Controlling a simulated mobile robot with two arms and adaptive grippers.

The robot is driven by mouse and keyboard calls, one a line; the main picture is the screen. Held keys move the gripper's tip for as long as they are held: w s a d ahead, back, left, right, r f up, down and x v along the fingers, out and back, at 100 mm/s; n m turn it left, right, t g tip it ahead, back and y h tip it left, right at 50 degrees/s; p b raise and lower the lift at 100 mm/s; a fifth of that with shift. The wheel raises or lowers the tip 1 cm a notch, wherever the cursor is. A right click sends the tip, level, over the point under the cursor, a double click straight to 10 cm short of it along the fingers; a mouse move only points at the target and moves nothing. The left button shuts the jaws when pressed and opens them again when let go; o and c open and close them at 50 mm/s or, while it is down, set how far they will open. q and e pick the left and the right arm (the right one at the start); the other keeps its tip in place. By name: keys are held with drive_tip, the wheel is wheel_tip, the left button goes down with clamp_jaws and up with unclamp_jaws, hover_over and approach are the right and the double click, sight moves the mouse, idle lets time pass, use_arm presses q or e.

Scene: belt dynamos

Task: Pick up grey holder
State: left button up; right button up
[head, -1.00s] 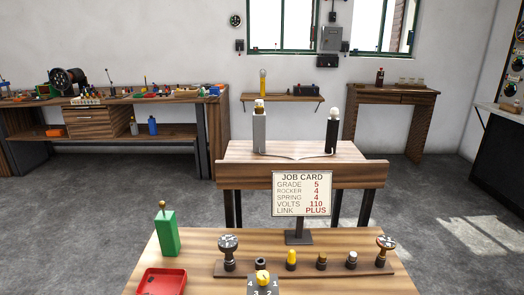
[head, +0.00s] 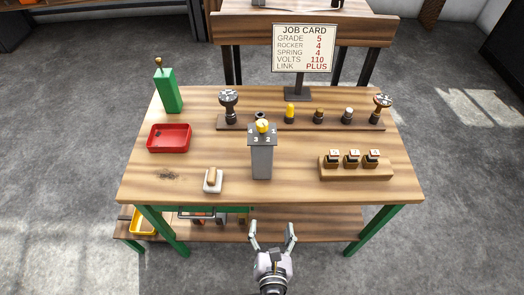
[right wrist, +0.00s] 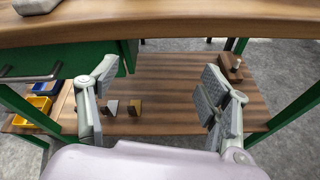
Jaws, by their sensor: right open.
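A small pale grey holder (head: 212,186) with a tan wooden piece in it lies on the front left of the table. A taller grey post (head: 262,163) with numbers and a yellow knob on top stands upright at the table's middle. I cannot tell for sure which one is the grey holder. My right gripper (head: 272,232) is open and empty in front of the table's front edge, apart from both. In the right wrist view the open fingers (right wrist: 158,100) point at the lower shelf, under the tabletop edge. A grey base shows at that view's top left. My left gripper is out of view.
The wooden table (head: 300,190) has a red tray (head: 169,138), a green post (head: 168,90), a rack of knobs (head: 300,123) and a block with several numbered pieces (head: 355,170). A job card (head: 303,47) stands behind. A lower shelf (right wrist: 180,85) lies beneath.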

sight(263, 160)
wheel_tip(263, 160, up, 13)
drive_tip(key=a+n+t, duration=0.2)
drive_tip(key=n+t, duration=0.1)
drive_tip(key=t, duration=0.1)
drive_tip(key=w+p, duration=0.1)
drive_tip(key=w, duration=1)
drive_tip(key=shift+w+a+p, duration=0.15)
drive_tip(key=shift+w+p, duration=0.15)
drive_tip(key=shift+p, duration=0.1)
drive_tip(key=shift+w+a+f, duration=0.1)
drive_tip(key=shift+w+f, duration=0.1)
drive_tip(key=shift+w, duration=0.75)
drive_tip(key=shift+w+d+f, duration=0.1)
drive_tip(key=shift+w+f, duration=0.05)
drive_tip(key=shift+w, duration=0.85)
drive_tip(key=shift+w+a+f, duration=0.1)
drive_tip(key=shift+w+f, duration=0.1)
drive_tip(key=shift+w, duration=0.75)
drive_tip(key=shift+s, duration=0.1)
drive_tip(key=shift+c, duration=0.3)
drive_tip(key=shift+r, duration=0.1)
drive_tip(key=c, duration=1.6)
